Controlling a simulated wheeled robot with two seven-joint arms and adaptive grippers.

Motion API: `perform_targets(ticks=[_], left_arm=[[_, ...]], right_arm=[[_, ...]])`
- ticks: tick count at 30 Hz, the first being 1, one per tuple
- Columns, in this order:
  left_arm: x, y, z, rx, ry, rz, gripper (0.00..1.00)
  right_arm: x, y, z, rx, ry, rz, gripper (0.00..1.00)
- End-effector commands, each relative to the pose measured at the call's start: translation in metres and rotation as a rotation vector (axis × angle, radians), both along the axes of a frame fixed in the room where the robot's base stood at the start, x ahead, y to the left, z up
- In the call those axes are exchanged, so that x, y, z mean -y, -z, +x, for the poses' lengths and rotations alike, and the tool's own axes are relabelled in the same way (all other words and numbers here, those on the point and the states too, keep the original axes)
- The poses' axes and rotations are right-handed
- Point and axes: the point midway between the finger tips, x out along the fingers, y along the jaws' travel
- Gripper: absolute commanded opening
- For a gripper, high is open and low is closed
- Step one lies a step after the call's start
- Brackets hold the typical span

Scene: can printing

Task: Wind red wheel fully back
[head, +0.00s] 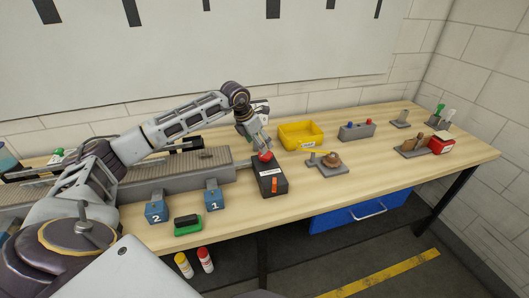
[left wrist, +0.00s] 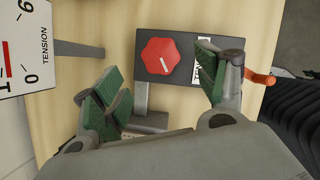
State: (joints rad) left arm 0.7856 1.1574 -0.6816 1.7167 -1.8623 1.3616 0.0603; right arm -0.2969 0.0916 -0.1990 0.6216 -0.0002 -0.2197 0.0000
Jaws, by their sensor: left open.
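The red wheel (head: 265,156) is a small lobed knob on top of a black box (head: 270,182) at the front middle of the table. In the left wrist view the red wheel (left wrist: 160,56) carries a white pointer line toward its lower right, and the box (left wrist: 188,78) has a white label beside the wheel. My left gripper (head: 262,146) is just above the wheel. In the left wrist view its green-padded fingers (left wrist: 165,92) are spread apart with nothing between them, and the wheel lies beyond them. My right gripper is not in view.
An orange handle (left wrist: 260,77) sticks out from the box. A white TENSION scale plate (left wrist: 25,45) is at the left of the wrist view. Blue blocks marked 2 (head: 156,211) and 1 (head: 214,198) stand left of the box; a yellow tray (head: 301,134) stands behind it.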

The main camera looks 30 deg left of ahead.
Motion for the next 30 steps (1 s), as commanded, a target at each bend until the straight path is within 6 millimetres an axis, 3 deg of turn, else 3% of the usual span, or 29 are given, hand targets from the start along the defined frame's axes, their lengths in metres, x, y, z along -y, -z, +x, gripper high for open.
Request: perform_targets(ticks=[8,15,30], left_arm=[[0.005,0.034,0.013,-0.002,0.000,-0.002,0.72],[0.008,0.058,0.023,-0.001,-0.001,-0.001,0.72],[0.010,0.068,0.026,0.001,0.000,0.000,0.72]], right_arm=[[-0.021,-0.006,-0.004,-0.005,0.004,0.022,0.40],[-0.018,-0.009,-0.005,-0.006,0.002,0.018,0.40],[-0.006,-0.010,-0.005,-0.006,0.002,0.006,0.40]])
